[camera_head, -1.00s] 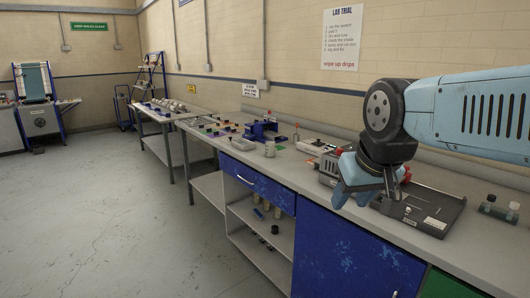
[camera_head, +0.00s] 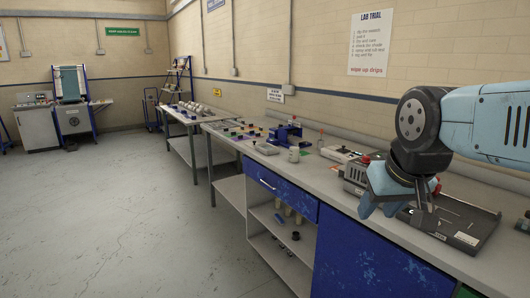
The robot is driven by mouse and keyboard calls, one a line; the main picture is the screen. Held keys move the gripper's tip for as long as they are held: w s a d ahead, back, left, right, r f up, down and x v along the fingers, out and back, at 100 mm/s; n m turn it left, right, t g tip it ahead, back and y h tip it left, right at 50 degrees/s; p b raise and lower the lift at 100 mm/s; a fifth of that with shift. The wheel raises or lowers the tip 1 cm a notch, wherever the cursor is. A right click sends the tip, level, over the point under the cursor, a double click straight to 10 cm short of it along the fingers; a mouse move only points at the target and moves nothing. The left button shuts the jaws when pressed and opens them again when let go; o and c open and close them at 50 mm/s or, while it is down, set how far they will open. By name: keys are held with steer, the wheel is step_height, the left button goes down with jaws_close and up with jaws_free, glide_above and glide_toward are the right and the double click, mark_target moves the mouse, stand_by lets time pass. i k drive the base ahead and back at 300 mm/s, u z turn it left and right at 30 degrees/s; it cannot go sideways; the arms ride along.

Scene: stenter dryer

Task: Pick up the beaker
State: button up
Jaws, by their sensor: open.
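My gripper (camera_head: 392,208) hangs from my light blue arm at the right, above the near part of the bench. Its blue fingers point down and are open, with nothing seen between them. It is well to the right of the vessel and nearer to me, apart from it.
A black-and-grey device (camera_head: 460,222) lies on the bench beneath and beside my gripper. A blue clamp-like device (camera_head: 287,134) stands behind the vessel, and a white box (camera_head: 340,153) to its right. Blue cabinet fronts (camera_head: 365,255) face the clear floor (camera_head: 120,210) at left.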

mark_target(294, 150)
steer(key=u, duration=0.55)
steer(key=k, duration=1.3)
steer(key=u, duration=0.85)
steer(key=i, duration=3)
steer(key=z, duration=0.7)
steer(key=i, duration=0.85)
steer(key=z, duration=1.05)
steer(key=i, duration=0.75)
steer(key=z, duration=0.6)
